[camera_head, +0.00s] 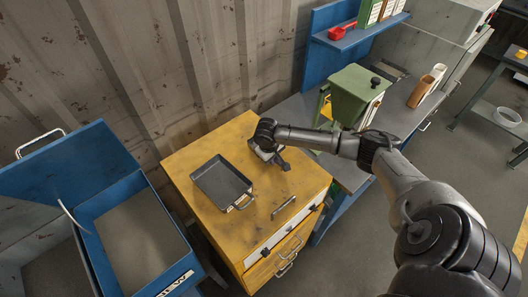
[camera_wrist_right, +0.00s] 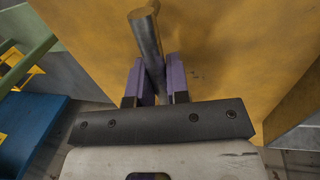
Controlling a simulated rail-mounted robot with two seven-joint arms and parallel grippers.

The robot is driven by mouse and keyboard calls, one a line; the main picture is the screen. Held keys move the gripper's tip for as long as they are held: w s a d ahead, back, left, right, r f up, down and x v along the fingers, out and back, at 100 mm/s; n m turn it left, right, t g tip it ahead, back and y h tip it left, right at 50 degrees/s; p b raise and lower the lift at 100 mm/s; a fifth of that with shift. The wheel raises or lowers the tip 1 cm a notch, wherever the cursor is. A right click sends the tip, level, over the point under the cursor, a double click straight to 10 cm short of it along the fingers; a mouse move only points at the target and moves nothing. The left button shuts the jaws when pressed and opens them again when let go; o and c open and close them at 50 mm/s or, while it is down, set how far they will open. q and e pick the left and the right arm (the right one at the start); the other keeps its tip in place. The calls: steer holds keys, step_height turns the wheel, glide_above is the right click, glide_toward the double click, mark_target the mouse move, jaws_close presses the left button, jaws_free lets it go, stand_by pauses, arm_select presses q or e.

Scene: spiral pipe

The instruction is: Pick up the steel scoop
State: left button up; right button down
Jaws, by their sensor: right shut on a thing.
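My right gripper (camera_head: 283,163) is low over the top of the yellow cabinet, to the right of a dark tray. In the right wrist view, its two purple fingers (camera_wrist_right: 156,82) are closed on a grey metal cylindrical piece, which looks like the handle of the steel scoop (camera_wrist_right: 146,35). The piece sticks out beyond the fingers, over the yellow surface. The rest of the scoop cannot be made out, and in the head view the gripper hides it. I cannot tell whether it touches the cabinet top. My left gripper is not in view.
The dark tray (camera_head: 222,181) lies on the yellow cabinet (camera_head: 190,154), with a short silver bar (camera_head: 284,207) near the front edge. A blue open box (camera_head: 88,262) stands left. A green hopper (camera_head: 352,95) and a blue shelf (camera_head: 352,40) with a red scoop (camera_head: 337,33) are right.

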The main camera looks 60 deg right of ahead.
steer(key=shift+r, duration=0.1)
steer(key=shift+r, duration=0.55)
steer(key=r, duration=0.1)
steer(key=s+r, duration=0.1)
steer(key=r, duration=0.1)
steer(key=shift+r, duration=0.25)
steer(key=s+r+p, duration=0.1)
steer(key=s+r, duration=0.5)
steer(key=s, duration=0.4)
steer(key=shift+s+a+p, duration=0.3)
steer(key=shift+a, duration=0.1)
steer(key=shift+r, duration=0.1)
